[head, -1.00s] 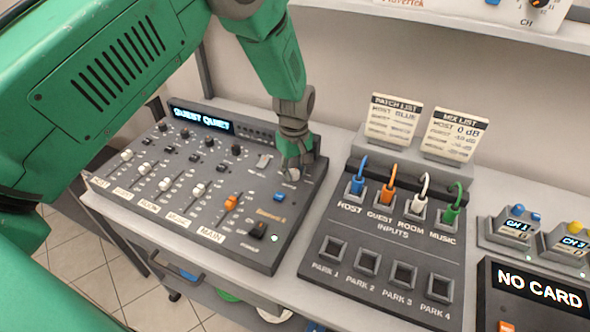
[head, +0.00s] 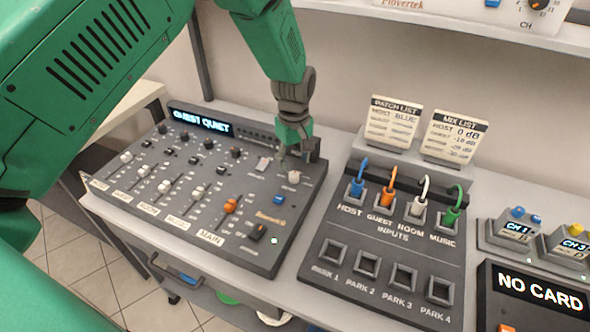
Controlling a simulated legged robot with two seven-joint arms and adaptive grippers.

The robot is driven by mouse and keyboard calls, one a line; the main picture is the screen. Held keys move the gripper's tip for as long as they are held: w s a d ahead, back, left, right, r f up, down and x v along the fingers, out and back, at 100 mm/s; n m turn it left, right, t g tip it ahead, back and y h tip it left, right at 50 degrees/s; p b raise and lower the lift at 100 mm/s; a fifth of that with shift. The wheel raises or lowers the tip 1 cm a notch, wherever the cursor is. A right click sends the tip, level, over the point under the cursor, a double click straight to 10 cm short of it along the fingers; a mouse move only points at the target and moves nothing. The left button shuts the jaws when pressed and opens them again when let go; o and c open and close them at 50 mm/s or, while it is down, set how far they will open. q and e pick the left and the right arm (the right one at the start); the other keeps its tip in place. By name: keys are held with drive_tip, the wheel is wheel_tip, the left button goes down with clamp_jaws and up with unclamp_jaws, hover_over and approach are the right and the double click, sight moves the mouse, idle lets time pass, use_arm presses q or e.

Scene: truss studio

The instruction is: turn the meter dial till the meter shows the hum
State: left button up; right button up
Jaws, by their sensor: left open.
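The mixer (head: 165,214) stands on the bench at the left. Its blue-lit display (head: 201,119) reads "GUEST QUIET". A pale round knob (head: 293,177), which looks like the meter dial, sits at the mixer's upper right; its small label is too blurred to read. My left gripper (head: 299,154) points down just above and behind this knob. It is open, and its fingers appear clear of the knob, with nothing between them. My right gripper is not in view.
The patch panel (head: 388,243) with standing coloured plugs is to the right. Two list cards (head: 453,136) stand behind it.

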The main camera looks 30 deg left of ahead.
sight(295, 172)
use_arm(q)
wheel_tip(295, 172, up, 8)
drive_tip(key=shift+f, duration=0.2)
idle(0.4)
